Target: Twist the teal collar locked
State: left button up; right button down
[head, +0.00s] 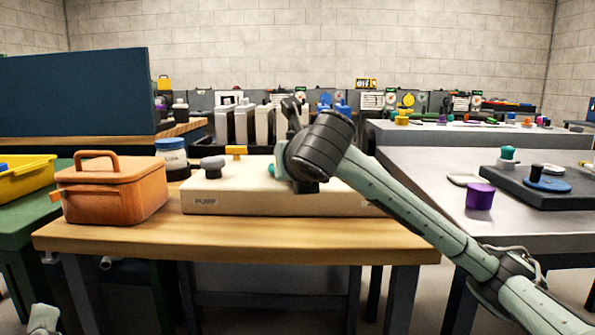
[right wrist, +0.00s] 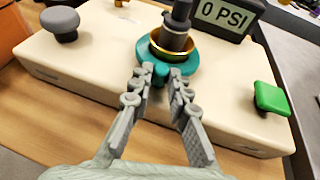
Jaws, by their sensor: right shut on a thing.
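The teal collar (right wrist: 203,62) is a ring around a grey and black stem with a gold band (right wrist: 168,50), on top of the cream pump box (right wrist: 100,75). A small teal lug projects from its near side. My right gripper (right wrist: 160,74) is shut on that lug, one finger on each side. In the head view the pump box (head: 250,204) stands on the wooden bench, and my right wrist hides most of the collar. I cannot tell from the picture whether the collar is locked. Only a bit of my left arm shows at the lower left.
A grey knob (right wrist: 60,22), a green button (right wrist: 271,97) and a display reading 0 PSI (right wrist: 222,14) are on the box. An orange case (head: 115,190) and a blue-lidded jar (head: 171,153) stand left of it. The bench front (head: 200,240) is clear.

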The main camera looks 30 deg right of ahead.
jog(key=shift+h, duration=0.3)
jog(key=shift+f, duration=0.1)
jog(key=c, duration=1.4)
grip_release()
jog(key=shift+w, duration=0.1)
jog(key=shift+c, duration=0.2)
jog(key=v, duration=1.2)
